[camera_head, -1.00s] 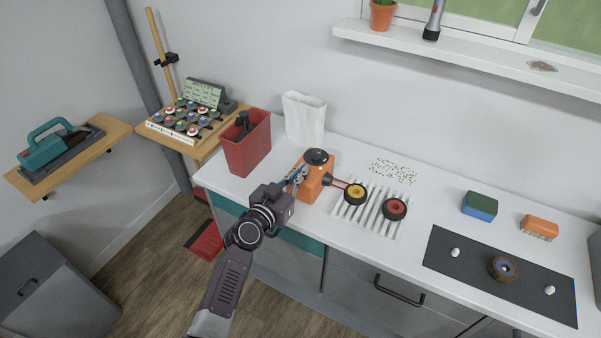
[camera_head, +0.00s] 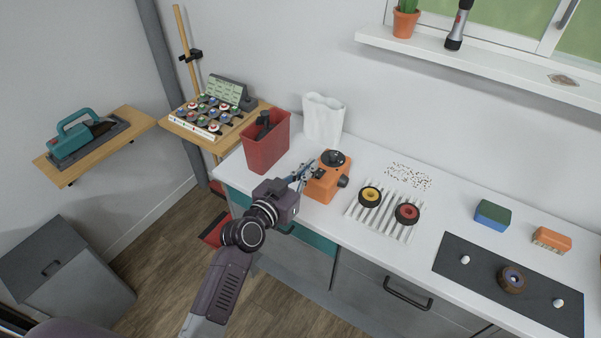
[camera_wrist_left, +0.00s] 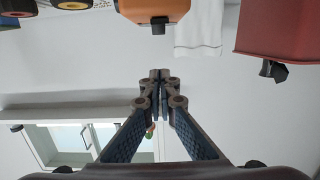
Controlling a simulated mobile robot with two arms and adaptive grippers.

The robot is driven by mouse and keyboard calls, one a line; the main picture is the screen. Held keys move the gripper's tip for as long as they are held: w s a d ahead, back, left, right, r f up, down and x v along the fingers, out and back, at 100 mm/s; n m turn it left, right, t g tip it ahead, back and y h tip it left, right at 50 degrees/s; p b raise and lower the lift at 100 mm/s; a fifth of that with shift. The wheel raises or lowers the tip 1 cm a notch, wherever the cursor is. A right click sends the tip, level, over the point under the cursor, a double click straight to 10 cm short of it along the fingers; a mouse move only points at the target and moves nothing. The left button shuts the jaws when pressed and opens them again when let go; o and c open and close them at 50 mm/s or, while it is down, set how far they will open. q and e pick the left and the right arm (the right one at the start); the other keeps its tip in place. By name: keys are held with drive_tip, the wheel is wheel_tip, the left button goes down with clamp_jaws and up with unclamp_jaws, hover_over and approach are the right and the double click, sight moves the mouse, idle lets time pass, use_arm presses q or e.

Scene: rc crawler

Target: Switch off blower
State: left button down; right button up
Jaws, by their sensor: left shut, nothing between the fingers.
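The blower (camera_head: 322,184) is an orange box with a black round top (camera_head: 333,158) and a dark nozzle (camera_head: 344,181) on its right side. It stands on the white counter, left of the slatted rack. No red lines show at its nozzle. My left gripper (camera_head: 309,169) is shut and empty, close beside the blower's left side; I cannot tell whether it touches. In the left wrist view the shut fingertips (camera_wrist_left: 160,75) show in the middle, and part of the orange blower (camera_wrist_left: 150,10) shows upside down at the top edge. My right gripper is not in view.
A red bin (camera_head: 265,146) stands just left of the blower, with a white bag (camera_head: 323,118) behind. A yellow-hubbed wheel (camera_head: 370,196) and a red-hubbed wheel (camera_head: 406,214) lie on the white rack (camera_head: 383,229). A dark mat (camera_head: 487,270) lies farther right.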

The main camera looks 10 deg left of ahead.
use_arm(q)
drive_tip(key=v, duration=0.2)
drive_tip(key=r+v, duration=0.1)
drive_tip(key=v, duration=0.1)
drive_tip(key=shift+s+b, duration=0.15)
drive_tip(key=shift+b, duration=0.15)
